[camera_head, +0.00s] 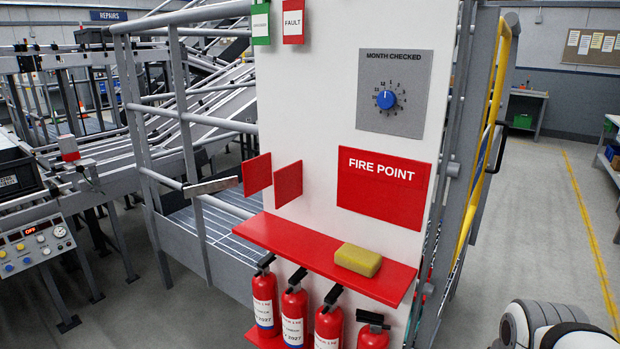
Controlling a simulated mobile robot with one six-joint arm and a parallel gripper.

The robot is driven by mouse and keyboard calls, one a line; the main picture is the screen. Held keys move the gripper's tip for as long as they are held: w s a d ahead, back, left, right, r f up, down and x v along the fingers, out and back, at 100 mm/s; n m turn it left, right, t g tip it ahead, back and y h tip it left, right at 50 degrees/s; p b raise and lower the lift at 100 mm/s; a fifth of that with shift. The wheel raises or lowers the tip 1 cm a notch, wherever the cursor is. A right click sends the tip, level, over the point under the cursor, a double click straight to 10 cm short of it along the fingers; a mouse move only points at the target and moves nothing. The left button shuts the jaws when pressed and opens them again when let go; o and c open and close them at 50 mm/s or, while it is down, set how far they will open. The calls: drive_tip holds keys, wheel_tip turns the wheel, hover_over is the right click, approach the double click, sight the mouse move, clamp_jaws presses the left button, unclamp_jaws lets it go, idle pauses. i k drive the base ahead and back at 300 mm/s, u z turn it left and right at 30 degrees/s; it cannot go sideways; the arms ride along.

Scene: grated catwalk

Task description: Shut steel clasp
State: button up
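A flat grey metal bar (210,186) sticks out to the left from near two red plates on the white panel, in front of the railing. It may be the steel clasp, but I cannot tell for sure. A small grey fitting (453,169) on the panel's right edge, by the gate post, could also be it. Whether either is open or shut is too small to tell. My gripper is not in view; only a white and dark rounded part of my arm shows at the bottom right.
A red shelf (290,250) with a yellow sponge-like block (357,260) juts from the white panel (330,120). Several red extinguishers (294,315) stand below it. A yellow rail (487,130) runs along the right side. Open floor (540,220) lies right.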

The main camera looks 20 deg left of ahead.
sight(189, 191)
drive_tip(key=z, duration=0.05)
drive_tip(key=k, duration=1)
drive_tip(key=u, duration=1.85)
drive_tip(key=i, duration=3.35)
drive_tip(key=z, duration=2.85)
